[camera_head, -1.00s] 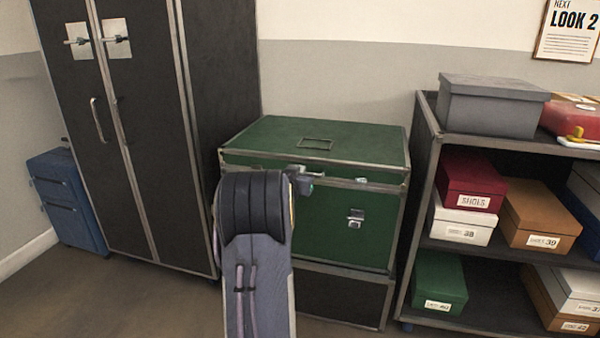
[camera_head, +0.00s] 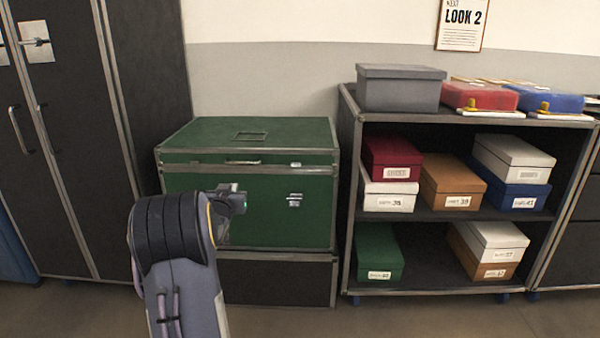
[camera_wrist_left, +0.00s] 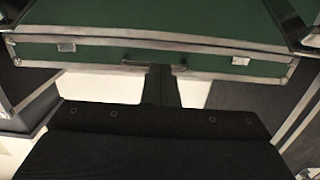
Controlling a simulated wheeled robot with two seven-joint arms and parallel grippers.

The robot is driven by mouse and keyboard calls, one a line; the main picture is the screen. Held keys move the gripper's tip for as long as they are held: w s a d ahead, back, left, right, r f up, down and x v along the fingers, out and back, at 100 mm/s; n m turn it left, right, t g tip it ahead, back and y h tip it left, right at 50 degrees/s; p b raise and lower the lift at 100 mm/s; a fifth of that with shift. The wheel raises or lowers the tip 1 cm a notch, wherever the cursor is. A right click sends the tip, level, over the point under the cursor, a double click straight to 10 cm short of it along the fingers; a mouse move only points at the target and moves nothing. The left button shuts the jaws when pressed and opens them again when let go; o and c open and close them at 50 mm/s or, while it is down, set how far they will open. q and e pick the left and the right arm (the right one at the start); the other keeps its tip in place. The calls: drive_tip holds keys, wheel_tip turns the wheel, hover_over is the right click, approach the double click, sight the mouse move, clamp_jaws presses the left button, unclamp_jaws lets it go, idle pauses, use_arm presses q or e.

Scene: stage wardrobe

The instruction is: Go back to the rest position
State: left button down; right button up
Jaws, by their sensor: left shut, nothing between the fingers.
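My left gripper (camera_head: 236,202) is in front of the green trunk (camera_head: 277,207), at the end of my arm coming up from below. Its fingers are mostly hidden in the head view. In the left wrist view the shut, empty fingers (camera_wrist_left: 161,88) point toward the front edge of the trunk's lid (camera_wrist_left: 207,51), near its handle (camera_wrist_left: 154,63). I cannot tell from the picture how wide the gap to the trunk is. The lid is down. My right gripper is not in view.
A tall dark wardrobe case (camera_head: 145,100) stands left of the trunk. An open shelf (camera_head: 348,215) with shoe boxes stands close on its right, with a grey box (camera_head: 400,92) on top. Bare floor (camera_head: 410,318) shows in front of the shelf.

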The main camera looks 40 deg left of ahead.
use_arm(q)
drive_tip(key=s+d+r+g+h+p, duration=0.1)
drive_tip(key=s+d+h, duration=0.25)
drive_tip(key=d, duration=0.95)
drive_tip(key=s+d+r+g+h+p, duration=0.15)
drive_tip(key=d+h, duration=0.25)
drive_tip(key=d, duration=1)
drive_tip(key=s+d+f+m+g+h+p, duration=0.1)
drive_tip(key=s+d+f+m+g+h, duration=0.15)
drive_tip(key=s+d, duration=0.75)
drive_tip(key=s+d+f+m+g+h+p, duration=0.1)
drive_tip(key=s+d+f+m+g+h, duration=0.2)
drive_tip(key=s+d, duration=0.6)
drive_tip(key=d+r+h+p, duration=0.1)
drive_tip(key=d+r+p, duration=0.2)
drive_tip(key=r+p, duration=3.4)
drive_tip(key=shift+w+r+m+h+p, duration=0.25)
drive_tip(key=shift+w+m+h+p, duration=0.1)
drive_tip(key=shift+p, duration=0.2)
drive_tip(key=shift+d, duration=0.1)
